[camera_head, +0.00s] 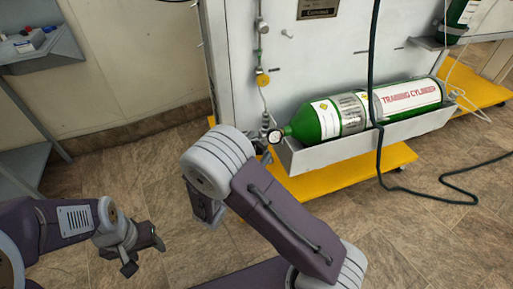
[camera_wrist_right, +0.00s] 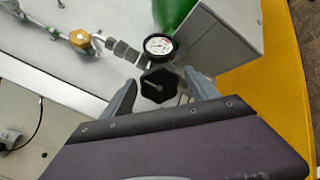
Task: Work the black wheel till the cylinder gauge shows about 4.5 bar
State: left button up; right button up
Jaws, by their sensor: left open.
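The black wheel (camera_wrist_right: 159,85) shows in the right wrist view, just below the round white cylinder gauge (camera_wrist_right: 158,46). The gauge also shows in the head view (camera_head: 274,137); its reading is too small to tell. The green training cylinder (camera_head: 305,124) lies in a grey tray behind the gauge. My right gripper (camera_wrist_right: 160,80) has one finger on each side of the wheel, with a small gap seeming to show at both sides. In the head view, my right arm hides most of the wheel. My left gripper (camera_head: 146,250) is open and empty, low at the left, away from the cylinder.
The grey tray (camera_head: 345,148) sits above a yellow base (camera_head: 345,177). A brass-yellow fitting (camera_wrist_right: 80,39) and line run beside the gauge. A dark hose (camera_head: 377,80) hangs before the cylinder and trails across the floor. A grey shelf (camera_head: 40,58) stands at the left.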

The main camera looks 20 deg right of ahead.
jog(key=shift+s+a+r, duration=0.15)
jog(key=shift+s+a, duration=0.05)
jog(key=shift+a, duration=0.05)
jog(key=p+v, duration=0.4)
jog(key=v, duration=0.4)
jog(key=shift+s+a, duration=0.15)
jog(key=shift+s, duration=0.05)
dwell(0.6)
